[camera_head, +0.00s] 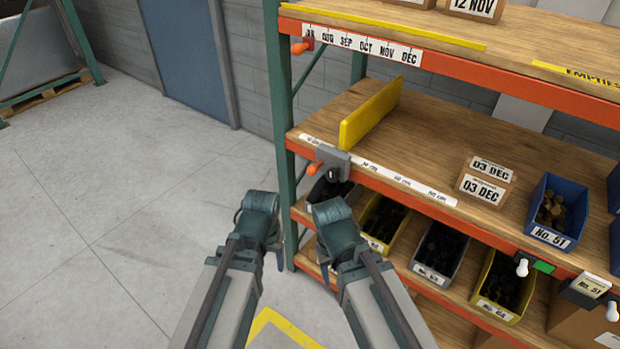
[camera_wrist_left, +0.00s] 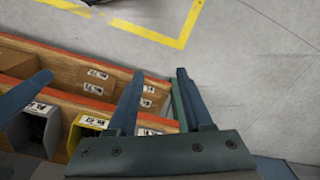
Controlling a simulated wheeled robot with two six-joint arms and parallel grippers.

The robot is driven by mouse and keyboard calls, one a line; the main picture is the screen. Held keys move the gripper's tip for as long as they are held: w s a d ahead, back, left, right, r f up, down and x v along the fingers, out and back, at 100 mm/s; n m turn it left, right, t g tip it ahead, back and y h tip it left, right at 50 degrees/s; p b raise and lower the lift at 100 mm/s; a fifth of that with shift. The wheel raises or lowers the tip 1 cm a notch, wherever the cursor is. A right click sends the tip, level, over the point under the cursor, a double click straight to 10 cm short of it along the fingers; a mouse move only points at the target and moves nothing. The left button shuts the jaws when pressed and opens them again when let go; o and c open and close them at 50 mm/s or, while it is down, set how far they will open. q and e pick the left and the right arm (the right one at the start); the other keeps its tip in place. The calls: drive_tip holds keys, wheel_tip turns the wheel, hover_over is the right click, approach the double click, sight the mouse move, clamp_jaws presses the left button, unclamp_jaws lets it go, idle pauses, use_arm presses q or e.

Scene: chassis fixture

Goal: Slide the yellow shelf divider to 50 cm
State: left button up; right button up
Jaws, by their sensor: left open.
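The yellow shelf divider (camera_head: 371,114) stands upright on the middle shelf (camera_head: 440,125), near its left end. Its grey bracket (camera_head: 333,160) sits on the front rail over the white centimetre strip (camera_head: 408,181), just right of the first label; the figures are too blurred to read surely. An orange knob (camera_head: 314,168) is at the bracket's left. My left gripper (camera_head: 279,258) points down in front of the rack's left post, apart from the divider; it is open and empty in the left wrist view (camera_wrist_left: 160,75). My right gripper (camera_head: 325,268) hangs below the bracket; its jaws are mostly hidden.
Several bins with dark parts, such as the grey bin (camera_head: 438,249), stand on the lower shelf. Boxes labelled 03 DEC (camera_head: 483,190) and a blue bin (camera_head: 556,211) sit further right on the middle shelf. The shelf between divider and boxes is clear.

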use_arm(q)
drive_tip(key=w+a+f+h+b, duration=0.2)
drive_tip(key=w+f+b, duration=0.1)
drive_tip(key=f+b, duration=0.5)
drive_tip(key=m+t+h+b, duration=0.2)
drive_tip(key=m+t+h, duration=0.3)
drive_tip(key=t+h, duration=0.65)
approach(312, 171)
drive_tip(key=shift+t, duration=0.25)
drive_tip(key=x, duration=0.3)
drive_tip(key=f+x, duration=0.1)
drive_tip(key=x, duration=0.7)
drive_tip(key=shift+w+a+f, duration=0.15)
drive_tip(key=shift+w+a, duration=0.1)
drive_tip(key=shift+a, duration=0.05)
clamp_jaws()
